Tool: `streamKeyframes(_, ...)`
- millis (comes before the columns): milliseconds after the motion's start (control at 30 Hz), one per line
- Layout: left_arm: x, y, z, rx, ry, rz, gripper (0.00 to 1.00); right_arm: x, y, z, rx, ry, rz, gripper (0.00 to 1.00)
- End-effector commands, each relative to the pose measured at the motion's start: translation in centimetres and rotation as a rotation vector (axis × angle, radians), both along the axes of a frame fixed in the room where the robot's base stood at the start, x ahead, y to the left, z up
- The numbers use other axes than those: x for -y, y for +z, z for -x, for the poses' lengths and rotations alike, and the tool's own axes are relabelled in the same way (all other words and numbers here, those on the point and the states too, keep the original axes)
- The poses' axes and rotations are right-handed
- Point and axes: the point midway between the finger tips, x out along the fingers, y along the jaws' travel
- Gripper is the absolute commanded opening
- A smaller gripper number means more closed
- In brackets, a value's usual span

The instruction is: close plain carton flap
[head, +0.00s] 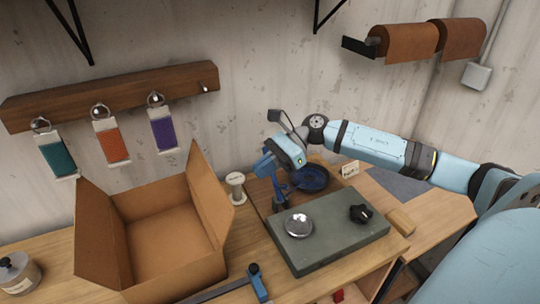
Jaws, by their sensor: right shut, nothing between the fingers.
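The plain brown carton (168,240) stands open on the bench at the left, its inside empty. Its right flap (208,195) stands up, and its left flap (95,225) also stands up and leans outward. A front flap (175,284) slopes outward toward me. My right gripper (279,194) is shut and empty, to the right of the carton and apart from it, above the bench near a dark blue coil. Its fingertips are small and partly lost against the blue things behind.
A white spool (236,188) stands between the carton and my right gripper. A grey-green slab (328,240) with a metal disc (298,224) and black knob (361,213) lies in front of it. A blue-handled tool (257,283) lies near the front edge. Coloured straps hang behind the carton.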

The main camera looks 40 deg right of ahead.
Motion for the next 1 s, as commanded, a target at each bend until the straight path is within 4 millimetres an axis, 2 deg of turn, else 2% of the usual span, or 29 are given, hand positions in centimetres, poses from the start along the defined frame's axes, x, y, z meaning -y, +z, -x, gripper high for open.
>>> streamKeyframes(33, -0.1, 0.7, 0.0, 0.0, 0.001, -0.001, 0.43, -1.2, 0.0, -0.2, 0.0, 0.001, -0.004, 0.0)
streamKeyframes(200, -0.2, 1.7, -0.2, 0.003, 0.002, -0.003, 0.43, -4.4, -1.4, -0.8, 0.001, 0.001, -0.005, 0.0)
streamKeyframes(400, -0.2, 2.8, -0.2, 0.0, 0.002, -0.004, 0.43, -6.7, -0.2, -1.3, 0.001, -0.001, -0.003, 0.0)
streamKeyframes(600, -0.2, 3.1, -0.2, 0.0, 0.002, -0.004, 0.43, -7.6, -0.1, -1.4, -0.001, -0.002, -0.001, 0.0)
streamKeyframes(1000, -0.1, 3.2, -0.3, 0.004, 0.001, -0.002, 0.43, -7.6, -0.1, -1.6, -0.001, -0.002, 0.003, 0.0)
